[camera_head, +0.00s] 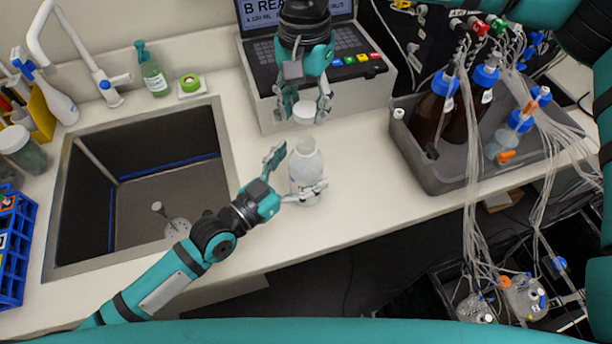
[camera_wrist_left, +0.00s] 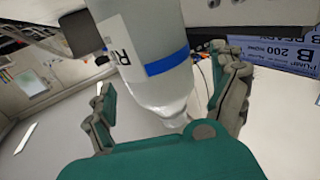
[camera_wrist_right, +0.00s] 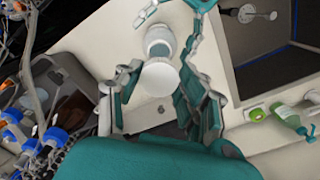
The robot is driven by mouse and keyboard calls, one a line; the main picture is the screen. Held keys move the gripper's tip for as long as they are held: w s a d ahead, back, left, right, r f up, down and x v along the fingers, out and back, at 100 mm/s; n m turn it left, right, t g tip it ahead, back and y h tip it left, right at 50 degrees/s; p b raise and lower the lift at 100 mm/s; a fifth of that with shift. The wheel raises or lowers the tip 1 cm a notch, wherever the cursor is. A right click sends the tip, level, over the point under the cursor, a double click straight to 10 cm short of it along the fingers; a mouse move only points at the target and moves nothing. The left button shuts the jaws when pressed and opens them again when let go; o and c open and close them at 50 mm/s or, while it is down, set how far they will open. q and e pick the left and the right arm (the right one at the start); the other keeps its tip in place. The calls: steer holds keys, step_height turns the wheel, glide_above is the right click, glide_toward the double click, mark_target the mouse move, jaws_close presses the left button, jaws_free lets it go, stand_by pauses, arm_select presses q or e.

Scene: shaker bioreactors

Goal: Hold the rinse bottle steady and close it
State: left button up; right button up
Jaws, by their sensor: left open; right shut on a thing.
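The white translucent rinse bottle (camera_head: 306,172) stands upright on the bench in front of the grey instrument, its neck uncapped. In the left wrist view the bottle (camera_wrist_left: 150,40) shows a label and a blue band. My left gripper (camera_head: 297,173) is open, its fingers on either side of the bottle; contact is not clear. My right gripper (camera_head: 305,104) points down above the bottle, shut on a white cap (camera_head: 304,113). The cap is apart from the neck in the head view. In the right wrist view the cap (camera_wrist_right: 160,79) hides part of the bottle (camera_wrist_right: 159,38).
A sink (camera_head: 140,190) lies left of the bottle. The grey instrument (camera_head: 270,110) stands behind it. A grey tray (camera_head: 430,172) with brown bottles and tubing is at the right. A green soap bottle (camera_head: 153,76) stands behind the sink. The bench's front edge is close to the bottle.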

mark_target(305, 144)
arm_select(q)
steer(key=shift+x, duration=1.1)
steer(key=shift+c, duration=0.4)
steer(key=c, duration=1.7)
steer(key=shift+c, duration=0.2)
arm_select(e)
steer(key=shift+f, duration=2.5)
steer(key=shift+f, duration=0.1)
steer(key=shift+f, duration=0.8)
steer(key=shift+f, duration=0.55)
